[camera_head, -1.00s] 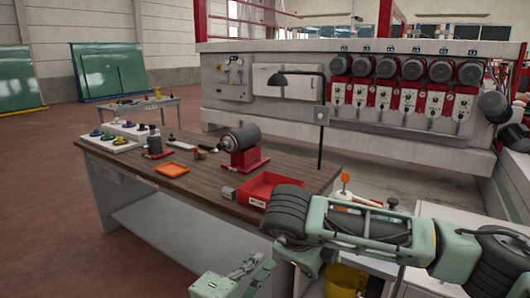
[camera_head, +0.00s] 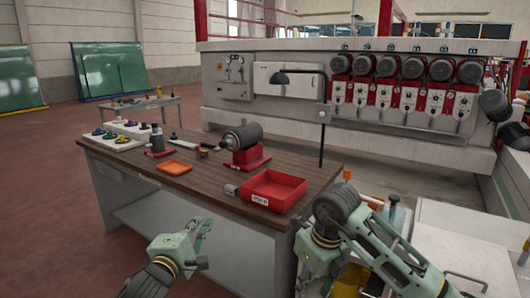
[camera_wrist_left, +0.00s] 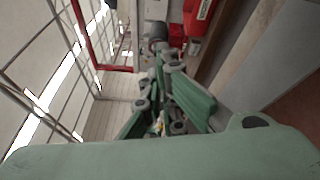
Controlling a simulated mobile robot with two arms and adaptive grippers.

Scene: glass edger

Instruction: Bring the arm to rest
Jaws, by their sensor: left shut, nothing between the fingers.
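My left gripper (camera_head: 200,233) is low in the head view, in front of the workbench (camera_head: 225,197) and apart from it. Its fingers are together with nothing between them. In the left wrist view its fingers (camera_wrist_left: 165,85) extend away from the camera, with the red bin partly visible beyond. My right arm reaches in from the right, bent at a dark joint near the bench's right corner. My right gripper (camera_head: 314,260) hangs below that joint, partly covered by the arm. Its fingers are not clear enough to judge.
The bench holds a red bin (camera_head: 274,190), an orange tray (camera_head: 174,168), a motor on a red base (camera_head: 246,150) and a black lamp (camera_head: 322,110). A large grey machine (camera_head: 285,115) stands behind. Red floor (camera_head: 60,220) is open at left.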

